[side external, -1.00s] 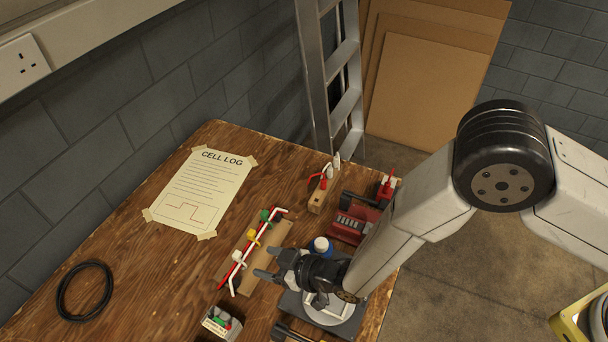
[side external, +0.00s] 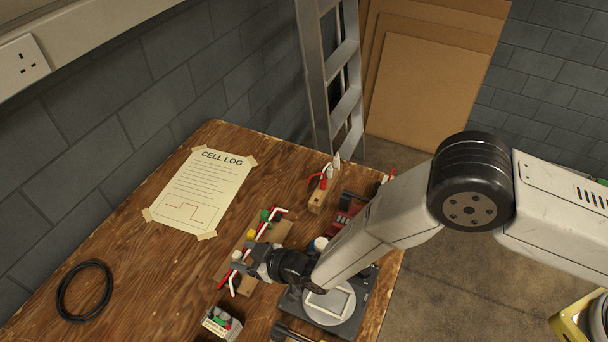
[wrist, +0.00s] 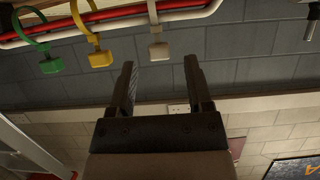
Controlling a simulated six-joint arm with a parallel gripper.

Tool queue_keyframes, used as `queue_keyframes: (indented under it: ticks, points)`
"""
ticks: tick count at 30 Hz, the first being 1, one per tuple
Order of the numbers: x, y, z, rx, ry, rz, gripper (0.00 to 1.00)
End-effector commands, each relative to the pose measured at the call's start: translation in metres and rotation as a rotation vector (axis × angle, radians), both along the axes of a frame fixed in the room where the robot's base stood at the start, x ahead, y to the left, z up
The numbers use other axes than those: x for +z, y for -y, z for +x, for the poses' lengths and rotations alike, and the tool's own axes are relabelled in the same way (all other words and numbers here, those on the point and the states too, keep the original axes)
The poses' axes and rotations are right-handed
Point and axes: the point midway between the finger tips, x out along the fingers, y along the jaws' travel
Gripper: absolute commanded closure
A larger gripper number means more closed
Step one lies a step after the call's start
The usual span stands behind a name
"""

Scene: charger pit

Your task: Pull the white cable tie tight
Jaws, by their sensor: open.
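The white cable tie (wrist: 158,48) loops around the red cable (wrist: 107,18) and the white cable (wrist: 190,17) in the wrist view, its block-shaped end hanging from them. My gripper (wrist: 159,64) is open and empty, with the white block just beyond and between its fingertips; I see no contact. In the side view, my gripper (side external: 241,258) is over the near end of the bundle and mostly hides the white tie. The yellow tie (side external: 251,234) and green tie (side external: 265,215) sit farther along the bundle. They also show left of the white tie in the wrist view.
A wooden block with red-handled pliers (side external: 316,193) stands behind the bundle. A small grey box (side external: 221,323) with coloured tops stands in front. A black cable coil (side external: 85,290) and a taped sheet (side external: 201,190) lie left. The table between them is clear.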

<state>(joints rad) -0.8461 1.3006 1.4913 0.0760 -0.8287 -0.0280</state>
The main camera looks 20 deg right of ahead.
Motion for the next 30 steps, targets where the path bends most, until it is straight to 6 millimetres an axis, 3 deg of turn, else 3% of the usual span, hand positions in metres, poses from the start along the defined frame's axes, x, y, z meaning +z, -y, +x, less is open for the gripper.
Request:
queue_keyframes:
  ticks: [18, 20, 24, 25, 30]
  points:
    - [-0.005, -0.0091, 0.0092, 0.0, 0.001, 0.001, 0.35]
    - [-0.005, -0.009, 0.0092, 0.0, 0.001, 0.001, 0.51]
    - [-0.0051, -0.009, 0.009, 0.0, 0.0, 0.0, 0.96]
    - [-0.0051, -0.009, 0.009, 0.0, 0.0, 0.0, 1.0]
    - [-0.0051, -0.009, 0.009, 0.0, 0.0, 0.0, 1.0]
